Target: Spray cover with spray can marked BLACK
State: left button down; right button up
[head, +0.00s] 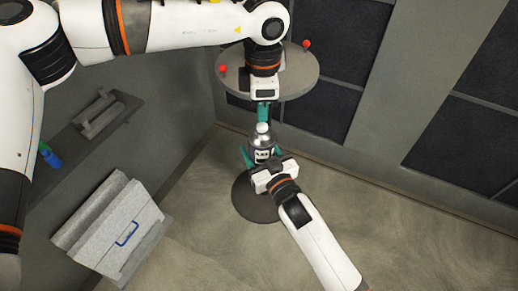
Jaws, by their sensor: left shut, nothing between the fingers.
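A spray can (262,145) with a silvery top and dark body stands upright between the teal fingers of my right gripper (261,158). Its white label is too small to read surely. My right gripper looks shut around the can's body. My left gripper (263,113) is shut and empty, pointing down just above the can's top; I cannot tell whether its fingertips touch it. I cannot pick out the cover with certainty.
A round grey tabletop (305,80) with two red knobs (306,44) is behind my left gripper. A dark round base (245,203) rests on the floor. A grey box with a blue handle (127,233) and a wall shelf (75,145) are left. The floor at right is clear.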

pick_arm(q)
jog(key=shift+f, duration=0.25)
jog(key=shift+f, duration=0.85)
pick_arm(e)
jog(key=shift+r, duration=0.1)
pick_arm(q)
jog(key=shift+f, duration=0.1)
pick_arm(e)
jog(key=shift+r, duration=0.1)
pick_arm(q)
jog(key=shift+r, duration=2.55)
jog(key=shift+r, duration=0.2)
notch_tip(320, 180, up, 12)
jog(key=shift+f, duration=0.2)
